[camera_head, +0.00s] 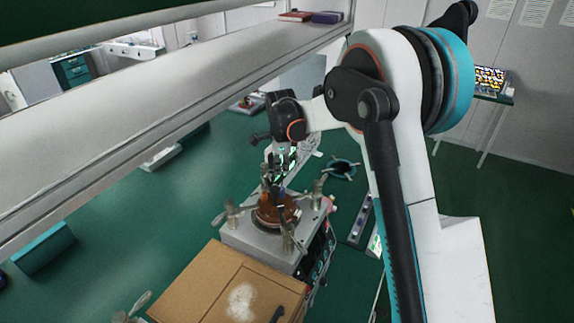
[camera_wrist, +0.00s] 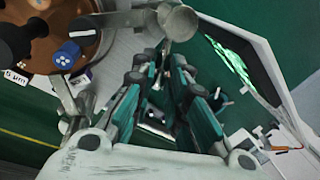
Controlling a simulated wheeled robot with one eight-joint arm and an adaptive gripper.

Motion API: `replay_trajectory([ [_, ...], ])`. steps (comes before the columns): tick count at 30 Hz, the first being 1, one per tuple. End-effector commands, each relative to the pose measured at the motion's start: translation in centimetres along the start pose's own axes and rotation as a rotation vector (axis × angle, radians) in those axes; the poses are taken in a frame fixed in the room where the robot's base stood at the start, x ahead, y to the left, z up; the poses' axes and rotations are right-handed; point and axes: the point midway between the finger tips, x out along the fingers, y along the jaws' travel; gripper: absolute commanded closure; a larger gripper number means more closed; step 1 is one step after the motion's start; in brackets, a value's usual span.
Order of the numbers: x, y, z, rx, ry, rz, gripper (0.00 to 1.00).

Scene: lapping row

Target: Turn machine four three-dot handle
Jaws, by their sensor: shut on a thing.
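A lapping machine (camera_head: 260,240) with a grey top and a round copper-coloured plate (camera_head: 268,214) stands low in the middle of the head view. Several metal handles on posts stand around the plate, one at the left corner (camera_head: 230,213). My gripper (camera_head: 279,170) is over the far side of the plate. In the wrist view its teal-lined fingers (camera_wrist: 165,58) converge at a grey metal handle (camera_wrist: 178,22) and are shut on it. The contact is partly hidden by the fingers. I cannot make out any dot marks or the machine's number.
A brown box-like surface (camera_head: 190,290) lies in front of the machine. A blue knob (camera_wrist: 81,31) and a "5 µm" label (camera_wrist: 16,77) show by the plate. A lit green screen (camera_wrist: 230,60) is close on the right. A long grey beam (camera_head: 130,120) crosses the upper left.

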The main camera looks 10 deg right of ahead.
Motion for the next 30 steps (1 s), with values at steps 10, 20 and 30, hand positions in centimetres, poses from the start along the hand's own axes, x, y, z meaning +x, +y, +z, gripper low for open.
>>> replay_trajectory([
  [10,0.0,0.0,0.0,0.0,0.0,-0.001,0.68],
  [20,-0.1,0.0,0.0,0.0,0.0,0.0,0.66],
  [30,-4.5,0.0,0.0,0.0,0.0,0.0,0.66],
])
